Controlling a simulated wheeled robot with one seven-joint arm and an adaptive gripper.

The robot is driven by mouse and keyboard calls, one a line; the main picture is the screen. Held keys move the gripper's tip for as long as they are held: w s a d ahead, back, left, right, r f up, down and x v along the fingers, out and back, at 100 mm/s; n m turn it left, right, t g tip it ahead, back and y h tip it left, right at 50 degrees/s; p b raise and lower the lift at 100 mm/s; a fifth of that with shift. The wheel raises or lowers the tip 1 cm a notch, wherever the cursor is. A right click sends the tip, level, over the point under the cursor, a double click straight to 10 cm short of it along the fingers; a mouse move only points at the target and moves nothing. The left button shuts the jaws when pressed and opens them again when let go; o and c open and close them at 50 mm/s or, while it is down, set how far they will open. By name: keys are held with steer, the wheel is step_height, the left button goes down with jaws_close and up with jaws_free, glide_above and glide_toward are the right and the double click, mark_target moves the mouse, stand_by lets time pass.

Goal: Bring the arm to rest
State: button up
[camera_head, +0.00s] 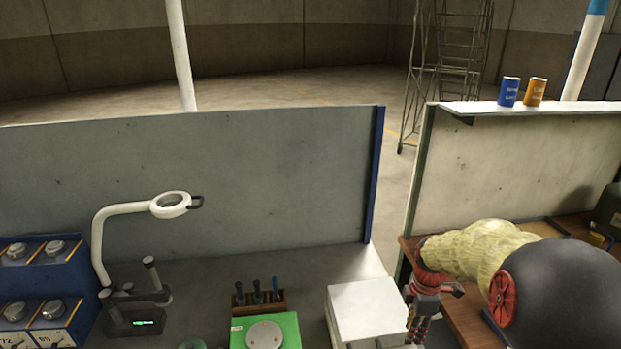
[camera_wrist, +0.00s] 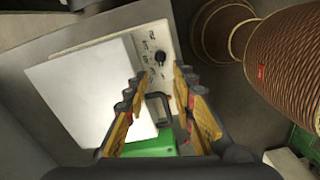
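My gripper (camera_head: 418,318) hangs pointing down at the end of my arm, at the right edge of the white box (camera_head: 366,305). In the wrist view my gripper (camera_wrist: 161,84) has its two yellow-padded fingers spread apart, with nothing seen clamped between them. The white box (camera_wrist: 85,95) lies below and to the left there, with a panel bearing a black knob (camera_wrist: 160,59). A dark frame-like part (camera_wrist: 157,97) shows between the fingers, apparently farther below; its contact with them cannot be told.
A green scale-like device (camera_head: 289,327) and a wooden tool rack (camera_head: 243,309) stand left of the white box. A magnifier lamp (camera_head: 105,225) and blue units (camera_head: 70,255) are further left. A grey partition (camera_head: 270,180) stands behind. Two cans (camera_head: 508,92) (camera_head: 535,92) stand on a shelf (camera_head: 580,106).

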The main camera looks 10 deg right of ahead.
steer(key=s+a+r+m+t+b, duration=0.2)
steer(key=s+a+r+m+b, duration=0.3)
steer(key=s, duration=0.5)
steer(key=s+a+r+m+t+b, duration=0.3)
steer(key=s+a+r+m+b, duration=0.2)
steer(key=s+a+m, duration=0.5)
steer(key=shift+s+m+t+b, duration=0.2)
steer(key=shift+m+t+b, duration=0.1)
steer(key=shift+m+b, duration=0.25)
